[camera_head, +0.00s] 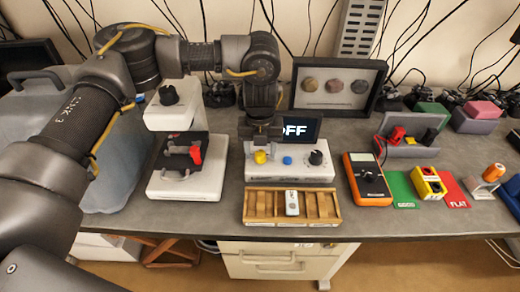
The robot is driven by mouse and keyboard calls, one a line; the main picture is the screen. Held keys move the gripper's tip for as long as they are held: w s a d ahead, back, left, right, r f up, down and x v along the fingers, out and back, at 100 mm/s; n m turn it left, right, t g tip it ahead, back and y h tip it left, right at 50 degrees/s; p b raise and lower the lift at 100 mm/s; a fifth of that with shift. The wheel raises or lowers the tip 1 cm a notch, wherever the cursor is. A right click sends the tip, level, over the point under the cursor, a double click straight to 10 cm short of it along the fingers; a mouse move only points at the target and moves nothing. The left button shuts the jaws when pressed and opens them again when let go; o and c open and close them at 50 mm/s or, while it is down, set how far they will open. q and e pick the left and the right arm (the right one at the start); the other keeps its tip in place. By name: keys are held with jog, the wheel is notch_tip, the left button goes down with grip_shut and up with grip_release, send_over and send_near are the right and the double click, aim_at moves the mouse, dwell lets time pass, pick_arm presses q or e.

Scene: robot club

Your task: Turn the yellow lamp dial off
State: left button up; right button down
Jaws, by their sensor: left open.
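The yellow dial (260,157) sits at the left end of a low white panel (290,173), next to a blue button (287,161) and a black dial (316,157). My left gripper (260,146) comes down over the yellow dial from above. It is open, with its fingers at the dial's top; I cannot tell whether they touch it. A dark screen (313,127) behind the panel shows "OFF", its left part covered by my gripper. My right gripper is not in view.
A wooden tray (333,208) lies in front of the panel. A white device (187,180) with a red clip stands to the left. An orange multimeter (367,180) is to the right. A black display frame (381,68) stands behind. Cables hang along the wall.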

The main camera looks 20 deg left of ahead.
aim_at(260, 153)
pick_arm(q)
notch_tip(260, 153, up, 11)
jog(key=b, duration=0.1)
dwell(0.3)
jog(key=shift+f, duration=0.15)
